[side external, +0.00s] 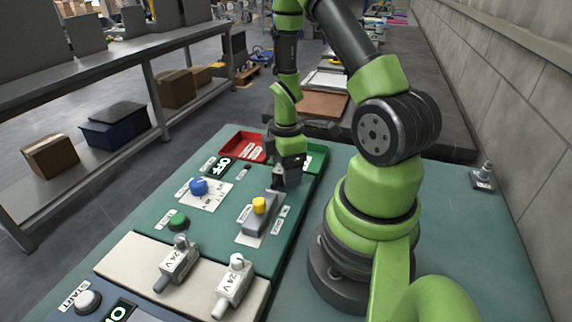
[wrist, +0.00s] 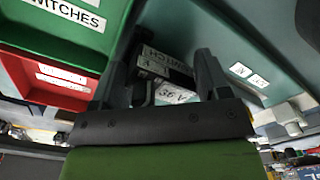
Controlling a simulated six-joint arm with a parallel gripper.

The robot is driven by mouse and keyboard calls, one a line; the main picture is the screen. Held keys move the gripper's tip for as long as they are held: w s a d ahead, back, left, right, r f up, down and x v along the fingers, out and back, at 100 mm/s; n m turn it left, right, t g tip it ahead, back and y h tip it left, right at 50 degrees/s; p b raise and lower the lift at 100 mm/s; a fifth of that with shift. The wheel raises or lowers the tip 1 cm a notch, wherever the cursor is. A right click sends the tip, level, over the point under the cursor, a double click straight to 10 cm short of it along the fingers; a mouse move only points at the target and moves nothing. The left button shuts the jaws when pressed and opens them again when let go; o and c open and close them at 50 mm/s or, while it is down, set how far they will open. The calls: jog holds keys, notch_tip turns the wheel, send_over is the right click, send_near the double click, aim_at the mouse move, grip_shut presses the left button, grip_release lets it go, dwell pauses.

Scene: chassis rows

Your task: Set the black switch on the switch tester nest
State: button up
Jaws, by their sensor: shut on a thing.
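My gripper (side external: 288,178) is above the far right part of the green panel, close to the green tray. It is shut on a dark piece, which I take to be the black switch (wrist: 181,73); in the wrist view it sits between the two fingers (wrist: 168,75). Pale labels show there, one reading "36 V". Fingers and shadow hide much of it. A grey block with a yellow knob (side external: 260,205) lies just nearer on the panel. I cannot tell which fixture is the switch tester nest.
A red tray (side external: 238,140) and a green tray (side external: 318,153) stand at the panel's far end. A blue knob (side external: 199,186) and a green button (side external: 178,222) are left.

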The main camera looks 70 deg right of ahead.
jog(key=shift+f, duration=0.2)
jog(key=o, duration=0.8)
jog(key=shift+o, duration=1.1)
jog(key=shift+w+d+r, duration=0.1)
jog(key=shift+r, duration=0.5)
notch_tip(320, 180, up, 9)
jog(key=shift+r, duration=0.1)
notch_tip(320, 180, up, 7)
jog(key=s+a+r+m+t+y, duration=0.1)
jog(key=s+a+r+m+t, duration=0.1)
jog(key=a+r+m, duration=0.3)
jog(key=s+a+r+m+t+y, duration=0.1)
jog(key=s+a+r+m+t, duration=0.1)
jog(key=a+r+m+t, duration=0.2)
jog(key=a+m+t, duration=0.1)
jog(key=a+m, duration=0.2)
jog(key=a, duration=0.5)
jog(key=shift+s+a+r, duration=0.2)
jog(key=shift+a+r, duration=0.15)
jog(key=shift+a, duration=0.05)
